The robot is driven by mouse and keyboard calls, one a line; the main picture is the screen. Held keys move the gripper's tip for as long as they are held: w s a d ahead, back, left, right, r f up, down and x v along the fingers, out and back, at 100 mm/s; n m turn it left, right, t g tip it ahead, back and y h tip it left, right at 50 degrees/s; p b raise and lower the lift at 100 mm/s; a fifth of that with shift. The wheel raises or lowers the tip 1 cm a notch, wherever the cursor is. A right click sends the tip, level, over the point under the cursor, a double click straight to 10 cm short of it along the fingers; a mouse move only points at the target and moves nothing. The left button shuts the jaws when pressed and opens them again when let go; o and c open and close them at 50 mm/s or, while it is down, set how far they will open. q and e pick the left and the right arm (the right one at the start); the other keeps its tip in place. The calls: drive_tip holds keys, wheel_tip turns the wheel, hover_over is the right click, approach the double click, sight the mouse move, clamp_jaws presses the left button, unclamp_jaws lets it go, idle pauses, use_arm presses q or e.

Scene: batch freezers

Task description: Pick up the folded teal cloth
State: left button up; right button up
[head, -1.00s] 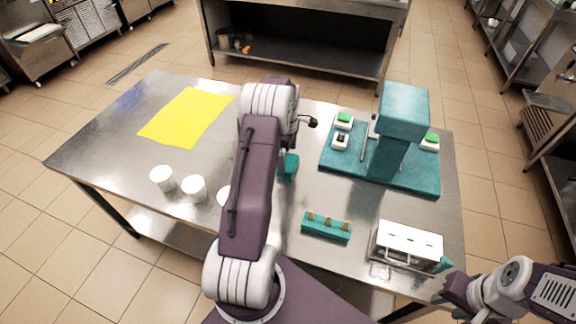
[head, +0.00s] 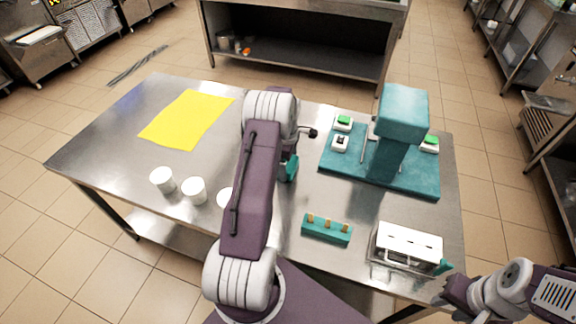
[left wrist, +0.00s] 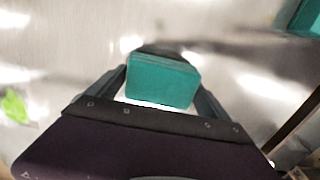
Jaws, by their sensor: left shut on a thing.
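The folded teal cloth (left wrist: 160,80) is a small, layered block between the two fingers of my left gripper (left wrist: 162,88) in the left wrist view. The fingers press on its two sides. In the head view, part of the cloth (head: 291,169) shows just right of my left arm, which hides the fingers and the rest of it. I cannot tell whether the cloth touches the table. My right gripper (head: 456,294) is at the lower right, beside the table's front corner; its fingers are too unclear to read.
The steel table (head: 110,150) bears a yellow sheet (head: 188,119), white cups (head: 194,189), a teal holder (head: 327,228), a white-topped metal box (head: 410,241) and a teal machine (head: 400,115) on a teal base. The table's left side has free room.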

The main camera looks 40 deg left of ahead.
use_arm(q)
drive_tip(key=r, duration=0.4)
drive_tip(key=shift+w+a, duration=0.1)
drive_tip(key=shift+a, duration=0.15)
drive_tip(key=a+r+p, duration=0.2)
drive_tip(key=a+r, duration=0.1)
drive_tip(key=a, duration=0.2)
drive_tip(key=w+a+r+p, duration=0.1)
drive_tip(key=a+r, duration=0.2)
drive_tip(key=a, duration=0.3)
drive_tip(key=shift+r+p, duration=0.25)
drive_tip(key=shift+p, duration=0.15)
